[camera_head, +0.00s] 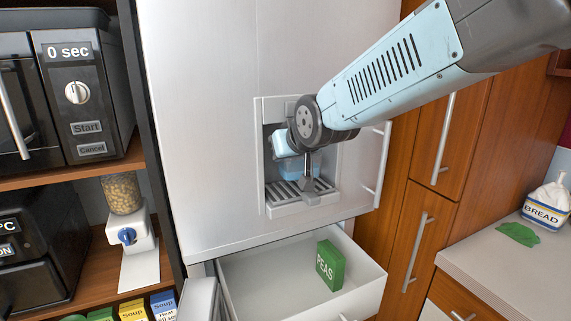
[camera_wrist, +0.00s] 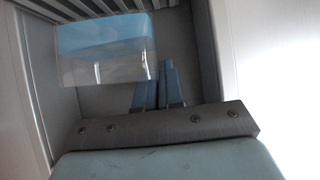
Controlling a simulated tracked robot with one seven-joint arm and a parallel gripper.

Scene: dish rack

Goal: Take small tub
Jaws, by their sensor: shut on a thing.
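The small tub (camera_wrist: 100,50) is clear with a blue part and sits inside the dispenser niche, seen in the wrist view at the upper left. In the head view it shows as a pale blue translucent shape (camera_head: 298,170), partly hidden behind my wrist. My gripper (camera_wrist: 158,72) has its two blue-grey fingers close together at the right edge of the tub, shut on its side wall. In the head view my gripper (camera_head: 309,185) is inside the niche, above the drip grille; its fingertips are hard to make out.
The fridge dispenser niche (camera_head: 262,180) has side walls close around my gripper, with a slatted grille (camera_head: 295,195) at its bottom. Below, an open drawer (camera_head: 260,280) holds a green PEAS box (camera_head: 329,265). A counter (camera_head: 500,265) stands at right, shelves with appliances at left.

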